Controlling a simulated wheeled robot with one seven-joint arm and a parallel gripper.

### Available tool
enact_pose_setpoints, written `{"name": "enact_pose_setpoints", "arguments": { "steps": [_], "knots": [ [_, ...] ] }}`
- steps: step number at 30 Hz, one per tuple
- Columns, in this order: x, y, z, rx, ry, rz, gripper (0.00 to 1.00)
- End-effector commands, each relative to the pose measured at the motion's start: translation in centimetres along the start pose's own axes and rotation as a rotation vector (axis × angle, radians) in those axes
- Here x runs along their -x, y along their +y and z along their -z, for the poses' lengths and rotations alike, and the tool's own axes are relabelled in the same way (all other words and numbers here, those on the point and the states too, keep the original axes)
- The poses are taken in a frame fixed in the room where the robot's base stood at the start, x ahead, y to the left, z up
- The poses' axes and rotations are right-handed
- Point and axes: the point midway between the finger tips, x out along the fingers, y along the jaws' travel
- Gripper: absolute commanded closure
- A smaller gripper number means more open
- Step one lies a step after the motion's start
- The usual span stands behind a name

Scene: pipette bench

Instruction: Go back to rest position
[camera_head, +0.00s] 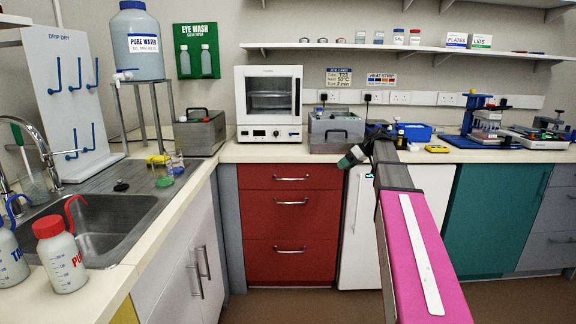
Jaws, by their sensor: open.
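My arm (412,235) stretches from the lower right, with a pink link, up to the front edge of the back bench. Its dark end, with my gripper (352,157), hangs in front of the bench edge near the grey water bath. The gripper is small and dark here, and its fingers do not show clearly. I see nothing held in it.
The back bench carries a white oven (269,104), a grey water bath (335,132), a blue box (414,132) and a blue press-like device (483,118). Red drawers (290,215) are below. The sink (90,225) and two bottles are at left. Floor shows at bottom.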

Motion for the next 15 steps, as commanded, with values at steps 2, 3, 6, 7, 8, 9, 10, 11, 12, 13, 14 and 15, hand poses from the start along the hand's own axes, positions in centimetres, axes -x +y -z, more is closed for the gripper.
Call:
{"name": "enact_pose_setpoints", "arguments": {
  "steps": [2, 3, 6, 7, 8, 9, 10, 11, 12, 13, 14, 15],
  "knots": [
    [-3.9, -1.4, -4.2, -0.103, -0.061, -0.031, 0.39],
    [-5.5, -1.8, -5.8, -0.152, -0.090, -0.051, 0.39],
    [-9.1, -2.9, -10.2, -0.271, -0.160, -0.107, 0.39],
    [-10.2, -3.3, -11.5, -0.305, -0.182, -0.125, 0.39],
    [-11.1, -3.7, -12.8, -0.337, -0.202, -0.145, 0.39],
    [-12.4, -4.2, -14.6, -0.379, -0.229, -0.170, 0.39],
    [-13.2, -4.7, -15.8, -0.409, -0.247, -0.192, 0.39],
    [-14.1, -5.2, -17.2, -0.439, -0.267, -0.212, 0.39],
    [-15.1, -5.9, -18.8, -0.477, -0.291, -0.242, 0.39],
    [-15.8, -6.4, -20.2, -0.505, -0.309, -0.263, 0.39],
    [-16.5, -6.9, -21.4, -0.531, -0.326, -0.287, 0.39],
    [-17.4, -7.7, -23.1, -0.564, -0.349, -0.317, 0.39]
  ]
}}
